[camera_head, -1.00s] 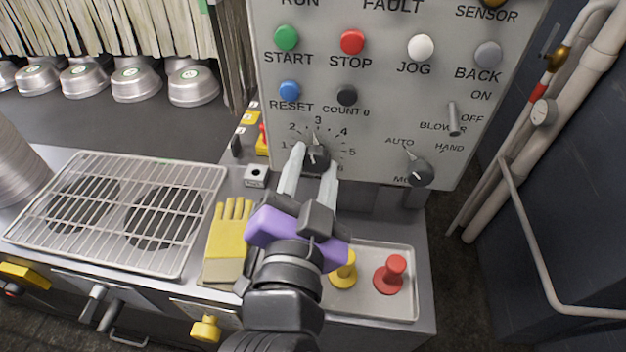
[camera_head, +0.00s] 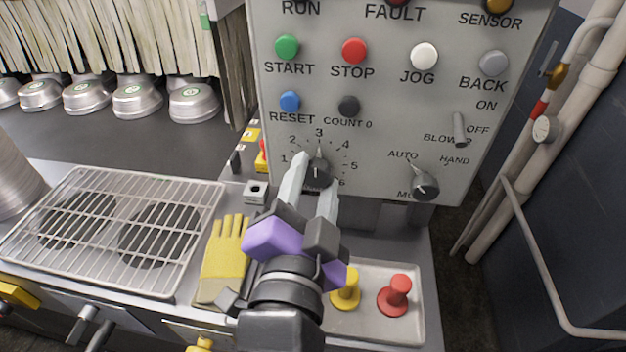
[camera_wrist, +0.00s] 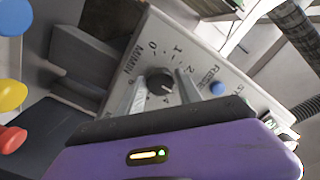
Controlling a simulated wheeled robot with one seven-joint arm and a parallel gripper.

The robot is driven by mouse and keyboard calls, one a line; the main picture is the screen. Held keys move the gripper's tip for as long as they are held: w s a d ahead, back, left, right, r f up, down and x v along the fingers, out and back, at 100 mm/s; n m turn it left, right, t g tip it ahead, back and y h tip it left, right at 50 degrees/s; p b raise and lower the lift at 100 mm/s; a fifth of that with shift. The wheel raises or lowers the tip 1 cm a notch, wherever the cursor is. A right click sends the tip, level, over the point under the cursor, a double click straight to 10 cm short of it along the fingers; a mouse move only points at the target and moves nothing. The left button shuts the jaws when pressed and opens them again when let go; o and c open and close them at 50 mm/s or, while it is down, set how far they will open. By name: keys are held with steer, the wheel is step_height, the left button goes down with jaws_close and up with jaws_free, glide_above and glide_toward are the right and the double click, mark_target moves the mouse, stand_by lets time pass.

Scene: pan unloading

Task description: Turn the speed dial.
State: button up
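In the wrist view the knob (camera_wrist: 160,84) sits between the fingertips (camera_wrist: 162,88), with what look like narrow gaps on both sides. I cannot tell whether either finger touches it. The fingers and purple hand hide part of the dial's lower scale.
A mode knob (camera_head: 424,186) and blower lever (camera_head: 459,130) are to the right. Push buttons, including black COUNT 0 (camera_head: 348,106), are above. Below stand a tray (camera_head: 372,327) with yellow and red pegs, a yellow glove (camera_head: 224,258) and a wire rack (camera_head: 110,230).

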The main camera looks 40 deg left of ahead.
steer(key=shift+o, duration=1.2)
steer(key=shift+s, duration=0.1)
steer(key=b+v, duration=0.1)
steer(key=v, duration=0.6)
steer(key=shift+s+d, duration=0.2)
steer(key=shift+s, duration=0.1)
